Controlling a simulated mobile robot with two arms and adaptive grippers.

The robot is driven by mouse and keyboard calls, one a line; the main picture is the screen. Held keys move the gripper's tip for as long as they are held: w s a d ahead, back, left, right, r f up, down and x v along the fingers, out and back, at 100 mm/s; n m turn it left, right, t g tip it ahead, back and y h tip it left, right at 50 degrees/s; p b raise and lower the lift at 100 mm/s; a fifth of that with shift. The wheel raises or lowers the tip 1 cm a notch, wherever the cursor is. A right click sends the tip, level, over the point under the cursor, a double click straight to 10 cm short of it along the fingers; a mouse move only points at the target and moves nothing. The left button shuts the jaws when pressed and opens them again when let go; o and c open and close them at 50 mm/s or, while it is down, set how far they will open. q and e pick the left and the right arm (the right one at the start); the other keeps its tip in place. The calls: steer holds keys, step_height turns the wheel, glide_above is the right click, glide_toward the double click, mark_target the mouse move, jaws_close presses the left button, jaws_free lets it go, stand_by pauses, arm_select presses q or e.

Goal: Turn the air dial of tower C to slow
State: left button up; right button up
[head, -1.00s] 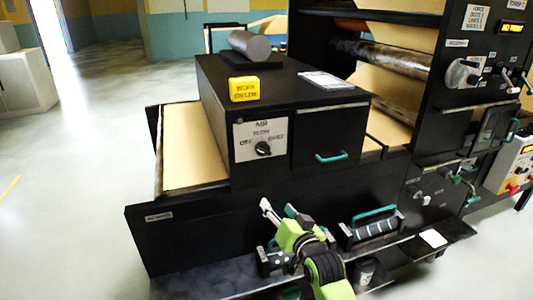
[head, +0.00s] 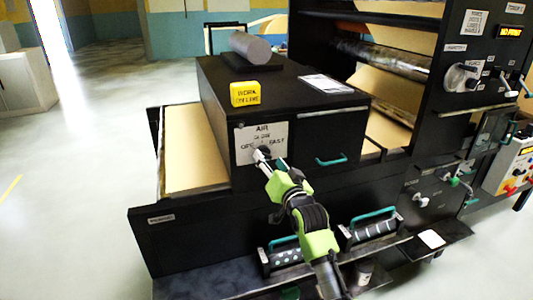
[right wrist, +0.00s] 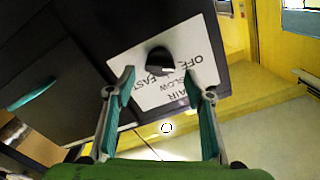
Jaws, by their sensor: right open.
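The air dial (head: 266,151) is a black knob on a white plate (head: 244,142) marked AIR, OFF, SLOW and FAST, on the front of the black box. My right gripper (head: 271,160) is at the plate, its fingers partly covering the knob. In the right wrist view the dial (right wrist: 158,60) shows upside down, just beyond and between the two open fingertips (right wrist: 159,74). The fingers look apart from the knob. FAST lies left of it, OFF right and SLOW below in that view. I cannot tell which mark the knob points at. My left gripper is not in view.
A yellow block (head: 244,93) and a grey roll (head: 250,47) sit on the box top. A teal handle (head: 331,160) is right of the plate. Below, a shelf holds two teal-handled rollers (head: 372,227). More knobs (head: 460,77) are on the right panel.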

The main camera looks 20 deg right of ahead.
mark_target(267, 155)
steer(key=shift+w+p, duration=0.3)
steer(key=shift+w, duration=1.65)
steer(key=c, duration=1.1)
